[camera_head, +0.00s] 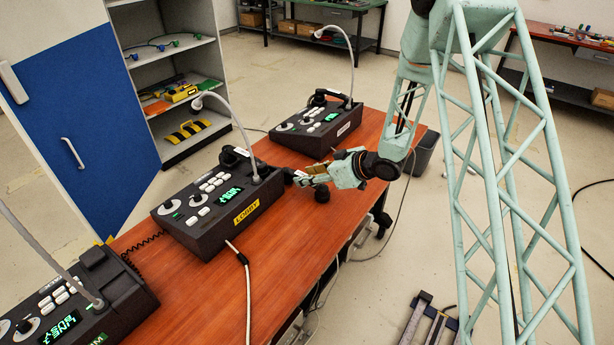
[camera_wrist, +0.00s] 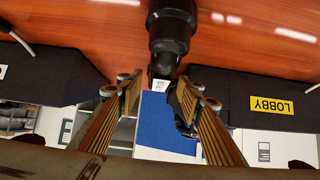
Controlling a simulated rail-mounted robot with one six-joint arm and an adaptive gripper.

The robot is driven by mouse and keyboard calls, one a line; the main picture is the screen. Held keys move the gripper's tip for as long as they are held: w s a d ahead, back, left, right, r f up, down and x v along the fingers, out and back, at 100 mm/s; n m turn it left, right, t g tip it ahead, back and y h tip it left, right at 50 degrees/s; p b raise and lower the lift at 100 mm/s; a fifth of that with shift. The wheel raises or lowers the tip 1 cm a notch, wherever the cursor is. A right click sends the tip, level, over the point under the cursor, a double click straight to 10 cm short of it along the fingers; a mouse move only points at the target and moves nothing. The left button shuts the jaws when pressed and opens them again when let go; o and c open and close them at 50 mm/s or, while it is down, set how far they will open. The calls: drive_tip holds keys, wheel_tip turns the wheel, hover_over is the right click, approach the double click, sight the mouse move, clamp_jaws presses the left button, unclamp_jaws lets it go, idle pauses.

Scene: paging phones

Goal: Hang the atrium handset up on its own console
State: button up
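My gripper (camera_head: 303,179) is above the table at the right of the LOBBY console. In the wrist view its fingers (camera_wrist: 156,88) are closed around a black handset (camera_wrist: 170,32), which bears a small white tag and is held roughly upright. Its lower end (camera_head: 322,194) shows below my fingers; its upper part is largely hidden by a finger. The lower-left console (camera_head: 125,305) has a green label, cut off, ending in what looks like M. Its cradle block (camera_head: 92,257) shows no handset on top. The name ATRIUM cannot be read in full.
The LOBBY console (camera_head: 205,235) has a handset (camera_head: 235,157) on its cradle and a tall gooseneck. A third console (camera_head: 312,140), white-labelled, stands at the far end with its own handset. Bare red-brown table (camera_head: 275,255) lies along the front. A blue cabinet (camera_head: 75,120) stands behind.

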drive_tip(key=shift+r, duration=0.15)
drive_tip(key=shift+v, duration=0.9)
drive_tip(key=p+v, duration=0.2)
drive_tip(key=v, duration=0.8)
drive_tip(key=shift+s, duration=0.15)
drive_tip(key=shift+r, duration=0.1)
